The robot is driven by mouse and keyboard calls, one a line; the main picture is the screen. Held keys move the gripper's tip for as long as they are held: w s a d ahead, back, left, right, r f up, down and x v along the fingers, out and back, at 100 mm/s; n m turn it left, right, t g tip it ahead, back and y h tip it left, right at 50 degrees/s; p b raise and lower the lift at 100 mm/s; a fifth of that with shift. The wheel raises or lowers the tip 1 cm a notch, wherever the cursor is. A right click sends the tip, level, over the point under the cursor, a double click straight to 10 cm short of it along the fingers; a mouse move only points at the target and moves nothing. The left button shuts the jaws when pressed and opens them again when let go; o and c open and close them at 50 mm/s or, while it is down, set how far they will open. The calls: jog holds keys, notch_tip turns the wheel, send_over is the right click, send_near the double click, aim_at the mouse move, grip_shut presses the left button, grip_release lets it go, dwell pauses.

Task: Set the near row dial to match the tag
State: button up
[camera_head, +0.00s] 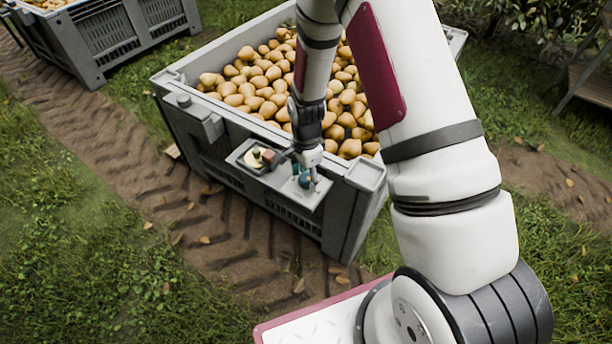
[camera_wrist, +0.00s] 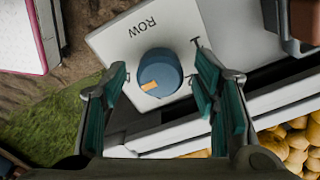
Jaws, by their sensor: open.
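The row dial is a round blue knob (camera_wrist: 160,70) with an orange mark on its lower-left edge. It sits on a light grey plate (camera_wrist: 112,42) lettered "ROW", upside down in the wrist view. In the head view the blue knob (camera_head: 305,180) is partly hidden by my gripper (camera_head: 308,174), at the panel on the bin's near side. In the wrist view my gripper (camera_wrist: 162,78) is open, teal-padded fingers on either side of the knob, with visible gaps between. A small dark T-shaped mark shows right of the knob. I cannot make out a readable tag.
The panel hangs on a grey bin (camera_head: 185,110) full of pears (camera_head: 262,85). Left of the knob on the panel are a brown block (camera_head: 274,158) and a pale round piece (camera_head: 254,157). Another pear bin (camera_head: 110,48) stands at top left. Grass and a rutted track surround them.

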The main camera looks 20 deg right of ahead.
jog(key=shift+c, duration=0.3)
jog(key=c, duration=1.1)
